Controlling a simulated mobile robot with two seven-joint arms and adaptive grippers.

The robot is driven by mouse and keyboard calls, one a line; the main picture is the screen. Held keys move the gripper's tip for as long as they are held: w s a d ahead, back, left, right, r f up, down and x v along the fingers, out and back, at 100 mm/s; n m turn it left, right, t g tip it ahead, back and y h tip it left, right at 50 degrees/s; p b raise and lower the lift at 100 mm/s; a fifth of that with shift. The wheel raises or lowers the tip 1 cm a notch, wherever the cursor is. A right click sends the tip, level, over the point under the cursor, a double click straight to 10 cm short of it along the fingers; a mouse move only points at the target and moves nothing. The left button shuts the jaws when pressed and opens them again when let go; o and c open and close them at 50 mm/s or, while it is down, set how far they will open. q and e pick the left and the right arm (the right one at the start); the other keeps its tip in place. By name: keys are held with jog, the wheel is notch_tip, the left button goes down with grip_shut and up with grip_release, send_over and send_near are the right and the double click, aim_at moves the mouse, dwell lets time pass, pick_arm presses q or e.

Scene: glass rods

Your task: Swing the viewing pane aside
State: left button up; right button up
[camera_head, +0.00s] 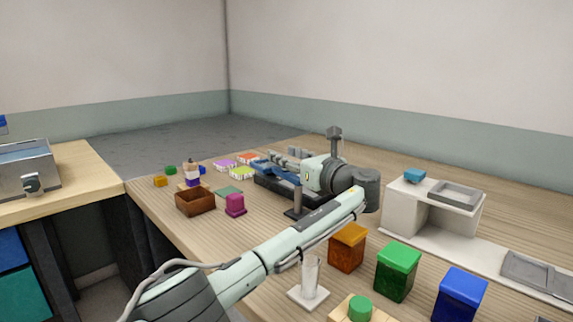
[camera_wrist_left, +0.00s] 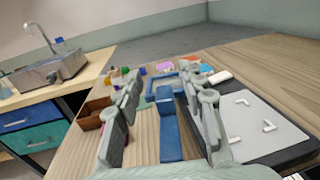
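A blue open frame (camera_wrist_left: 190,80), seemingly the viewing pane, has a long blue bar (camera_wrist_left: 171,128) reaching toward the camera in the left wrist view. In the head view the blue frame (camera_head: 262,165) shows at the end of my left arm, partly hidden by the hand. My left gripper (camera_wrist_left: 163,100) is open, with its fingers on either side of the blue bar. Bare table shows between the left finger and the bar; whether the right finger touches it I cannot tell. The left gripper (camera_head: 285,168) is small in the head view. My right gripper is out of view.
A grey panel with white pieces (camera_wrist_left: 262,122) lies right of the gripper on a dark base. A brown box (camera_head: 196,203) and magenta block (camera_head: 235,206) stand left. Orange (camera_head: 347,249), green (camera_head: 398,273) and blue (camera_head: 461,296) boxes stand right of my arm.

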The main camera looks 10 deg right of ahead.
pick_arm(q)
notch_tip(320, 180, up, 8)
jog(key=shift+f, duration=0.1)
